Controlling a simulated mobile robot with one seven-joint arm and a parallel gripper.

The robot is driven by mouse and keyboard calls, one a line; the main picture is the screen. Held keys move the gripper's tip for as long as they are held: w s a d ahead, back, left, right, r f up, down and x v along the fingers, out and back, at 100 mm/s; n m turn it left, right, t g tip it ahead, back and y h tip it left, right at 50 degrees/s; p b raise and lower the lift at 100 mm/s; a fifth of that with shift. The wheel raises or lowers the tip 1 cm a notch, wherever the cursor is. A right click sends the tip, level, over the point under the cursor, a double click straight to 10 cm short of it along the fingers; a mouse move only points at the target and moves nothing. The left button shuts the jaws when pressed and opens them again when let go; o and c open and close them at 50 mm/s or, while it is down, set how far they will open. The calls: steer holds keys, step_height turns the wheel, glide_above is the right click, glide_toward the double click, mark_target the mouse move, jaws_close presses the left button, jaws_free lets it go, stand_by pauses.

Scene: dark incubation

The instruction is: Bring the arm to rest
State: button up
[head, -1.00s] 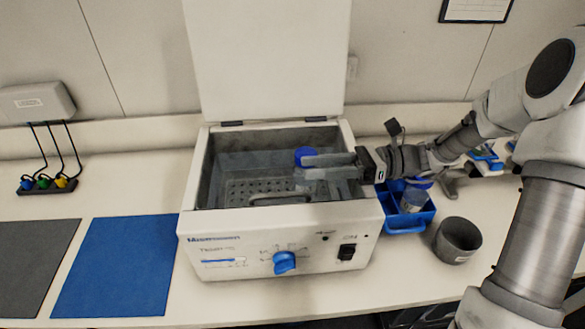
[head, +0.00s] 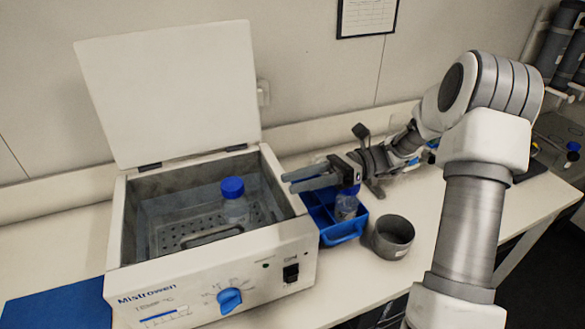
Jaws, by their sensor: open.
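My gripper (head: 290,182) is open and empty. It reaches in from the right, above the right rim of the white water bath (head: 190,270), with its fingers pointing left. A clear bottle with a blue cap (head: 234,205) stands upright on the perforated floor inside the bath, left of my fingertips and apart from them. The bath's lid (head: 170,95) stands open at the back.
A blue divided carrier (head: 343,232) with another bottle (head: 346,205) in it stands right of the bath, below my gripper. A dark grey cup (head: 392,238) is beside it. A blue mat (head: 60,308) lies at left. Bench space is free at right.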

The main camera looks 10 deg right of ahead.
steer(key=s+a+n+h, duration=0.1)
steer(key=s+r+n+h, duration=0.1)
steer(key=s+h, duration=0.1)
steer(key=s+a+n+h, duration=0.1)
steer(key=s, duration=0.1)
steer(key=shift+s+a+r+n+h, duration=0.15)
steer(key=shift+a+r+n+h, duration=0.05)
steer(key=shift+a+n+h, duration=0.2)
steer(key=s+d+r+n+t+h, duration=0.2)
steer(key=s+d+n+t+h, duration=0.2)
steer(key=s+n+t+h, duration=0.1)
steer(key=s+d+r+n+t+h, duration=0.3)
steer(key=s+d+n+t+h, duration=0.1)
steer(key=s+n+h, duration=0.3)
steer(key=shift+s+n+t+h, duration=0.3)
steer(key=shift+s+n+t, duration=0.2)
steer(key=shift+n, duration=0.4)
steer(key=shift+w, duration=0.1)
